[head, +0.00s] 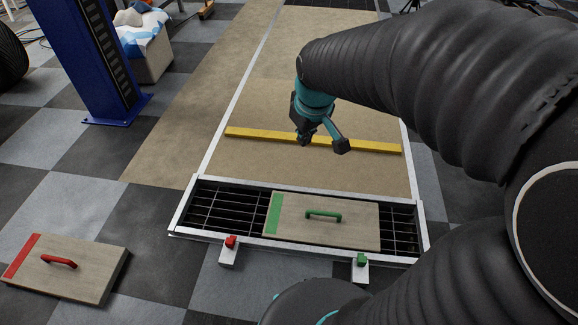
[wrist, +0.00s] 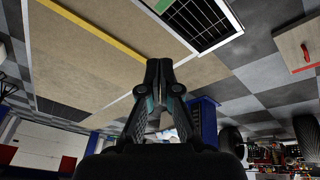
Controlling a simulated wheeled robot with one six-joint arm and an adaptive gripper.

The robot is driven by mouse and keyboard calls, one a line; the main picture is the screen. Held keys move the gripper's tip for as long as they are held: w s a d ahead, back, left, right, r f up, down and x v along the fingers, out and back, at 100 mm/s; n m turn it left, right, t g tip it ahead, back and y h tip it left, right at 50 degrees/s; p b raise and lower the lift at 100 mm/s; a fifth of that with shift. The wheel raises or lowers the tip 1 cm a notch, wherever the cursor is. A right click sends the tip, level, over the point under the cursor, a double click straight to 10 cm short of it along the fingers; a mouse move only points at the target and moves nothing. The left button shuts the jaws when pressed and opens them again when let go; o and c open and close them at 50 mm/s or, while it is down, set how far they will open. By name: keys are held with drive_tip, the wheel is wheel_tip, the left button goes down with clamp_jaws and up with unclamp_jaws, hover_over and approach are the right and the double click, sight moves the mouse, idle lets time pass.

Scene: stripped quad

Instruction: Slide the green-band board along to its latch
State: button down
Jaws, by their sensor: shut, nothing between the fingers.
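The green-band board (head: 345,222) is pale wood with a green stripe on its left end and a green handle (head: 324,215). It lies over the dark grate (head: 220,208) inside a white-edged frame, with open grate on both sides. A green latch (head: 361,263) sits at the front rail near the board's right part, apart from the handle. A red latch (head: 230,243) sits further left on that rail. My gripper (head: 340,146) is above the tan floor beyond the board, not touching it. In the wrist view its fingers (wrist: 158,64) are together and empty.
A red-band board (head: 70,268) with a red handle lies on the checkered floor at left. A yellow strip (head: 270,138) crosses the tan floor behind the grate. A blue post (head: 90,60) stands at back left. My arm covers the right side.

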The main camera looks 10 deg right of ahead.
drive_tip(key=w+f+n+g, duration=0.1)
drive_tip(key=w+f+n, duration=0.2)
drive_tip(key=w+f, duration=0.65)
drive_tip(key=n+g+b, duration=0.2)
drive_tip(key=n+g, duration=0.1)
drive_tip(key=n, duration=0.3)
hover_over(302, 217)
drive_tip(key=w+a, duration=0.2)
drive_tip(key=a, duration=0.2)
wheel_tip(302, 217, down, 37)
wheel_tip(302, 217, down, 9)
drive_tip(key=shift+s+d+f, duration=0.1)
drive_tip(key=d, duration=0.1)
drive_tip(key=s+d, duration=0.1)
drive_tip(key=d, duration=0.1)
drive_tip(key=shift+s+d, duration=0.2)
drive_tip(key=shift+d, duration=0.15)
